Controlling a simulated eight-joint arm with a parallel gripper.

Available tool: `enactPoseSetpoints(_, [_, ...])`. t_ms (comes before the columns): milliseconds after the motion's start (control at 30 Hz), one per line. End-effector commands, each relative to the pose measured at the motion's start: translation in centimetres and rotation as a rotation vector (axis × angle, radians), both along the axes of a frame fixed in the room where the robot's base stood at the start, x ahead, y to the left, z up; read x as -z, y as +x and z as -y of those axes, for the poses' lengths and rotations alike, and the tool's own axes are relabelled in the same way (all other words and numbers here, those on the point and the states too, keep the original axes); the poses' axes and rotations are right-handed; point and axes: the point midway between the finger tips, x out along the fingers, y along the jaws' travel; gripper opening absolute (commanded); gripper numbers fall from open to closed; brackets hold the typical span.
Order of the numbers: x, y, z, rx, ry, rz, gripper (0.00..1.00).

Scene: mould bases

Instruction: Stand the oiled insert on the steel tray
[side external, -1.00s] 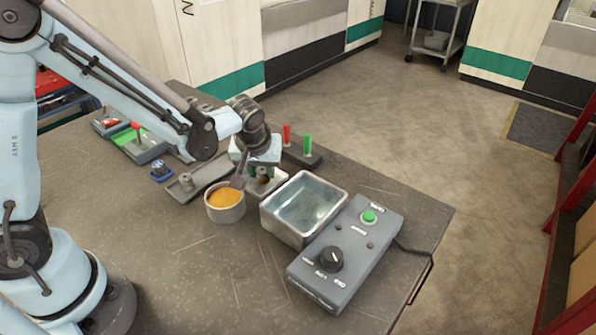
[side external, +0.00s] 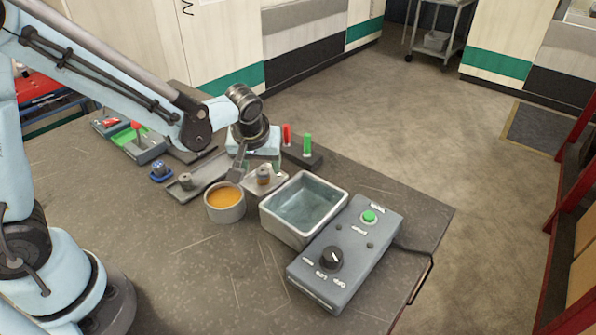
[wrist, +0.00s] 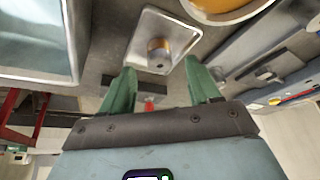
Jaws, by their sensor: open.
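The steel tray (side external: 279,184) is a small, pale, shallow tray behind the orange cup; it also shows in the wrist view (wrist: 180,32). The insert (side external: 263,177), a short grey-brown cylinder, stands upright on it, and the wrist view shows it (wrist: 159,54) near the tray's middle. My gripper (wrist: 160,67) is open, with its green fingers apart and nothing between them. It is above the tray, clear of the insert. In the side view its body (side external: 254,138) hides part of the fingers.
A metal basin (side external: 290,232) and a control box (side external: 340,262) lie to the right. Red and green pegs (side external: 307,145) stand behind. A grey base (side external: 207,178) lies to the left.

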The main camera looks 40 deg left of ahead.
Motion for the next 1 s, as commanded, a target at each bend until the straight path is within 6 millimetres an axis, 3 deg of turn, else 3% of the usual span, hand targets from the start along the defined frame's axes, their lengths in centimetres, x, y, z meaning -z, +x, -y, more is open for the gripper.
enactPoseSetpoints(600, [-7.9,-2.7,1.9,0.002,0.001,0.0,0.62])
enactPoseSetpoints(1000, [-8.9,-3.0,2.2,0.001,0.001,0.001,0.62])
